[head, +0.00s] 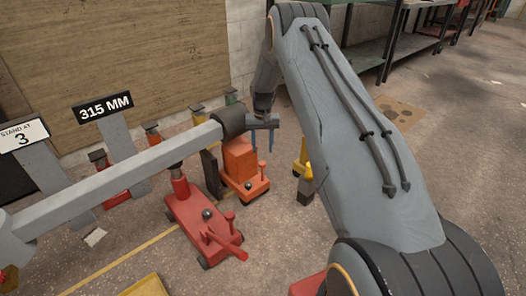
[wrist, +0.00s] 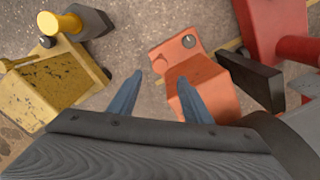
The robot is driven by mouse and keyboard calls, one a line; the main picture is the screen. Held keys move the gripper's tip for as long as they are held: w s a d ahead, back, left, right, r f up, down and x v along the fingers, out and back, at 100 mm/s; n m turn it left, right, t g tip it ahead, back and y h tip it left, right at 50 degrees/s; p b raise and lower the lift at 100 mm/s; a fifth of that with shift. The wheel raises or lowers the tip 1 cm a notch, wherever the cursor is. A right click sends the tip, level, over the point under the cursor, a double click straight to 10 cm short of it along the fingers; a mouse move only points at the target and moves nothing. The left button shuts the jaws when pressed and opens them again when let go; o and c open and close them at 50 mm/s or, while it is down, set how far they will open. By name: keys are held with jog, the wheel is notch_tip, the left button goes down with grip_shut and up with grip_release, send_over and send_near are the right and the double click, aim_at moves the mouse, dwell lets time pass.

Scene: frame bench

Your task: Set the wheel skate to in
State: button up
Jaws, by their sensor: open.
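The likely wheel skate is an orange wheeled block (head: 243,170) with a small upright knob and a dark round dial, on the floor under the beam's end. I cannot tell for certain that it is the skate, or its setting. In the wrist view the orange block (wrist: 205,85) lies below and between my fingers and to their right. My gripper (head: 264,142) has two blue fingers, open and empty, pointing down above the block's far right side. The fingers (wrist: 160,83) appear apart from it in the wrist view.
A red wheeled jack (head: 190,215) stands left of the orange block, under a grey beam (head: 120,177). A yellow unit (wrist: 45,90) stands to the right in the head view, partly behind my arm. Signs read "315 MM" (head: 103,107) and "STAND AT 3" (head: 24,134).

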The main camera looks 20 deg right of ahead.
jog(key=shift+a+r, duration=0.1)
jog(key=c, duration=0.5)
jog(key=shift+a+r, duration=0.2)
jog(key=shift+a, duration=0.05)
jog(key=c, duration=0.4)
jog(key=a+r+t, duration=0.1)
jog(key=a+r+t+h, duration=0.1)
jog(key=a+t, duration=0.1)
jog(key=shift+w+a+r+p, duration=0.2)
jog(key=shift+r+p, duration=0.1)
jog(key=shift+r, duration=0.1)
grip_shut()
jog(key=m+t+y+p, duration=0.2)
jog(key=m+t+y, duration=0.5)
jog(key=m+t, duration=0.5)
send_near(250, 151)
jog(key=w+a+b, duration=0.1)
jog(key=w, duration=0.1)
jog(key=w+f+n+t+b, duration=0.1)
jog(key=b, duration=0.1)
jog(key=w+a+t+b, duration=0.1)
jog(key=w+b, duration=0.1)
jog(key=shift+w+a+f+n, duration=0.25)
jog(key=shift+w+a+n, duration=0.1)
jog(key=shift+w+n, duration=0.05)
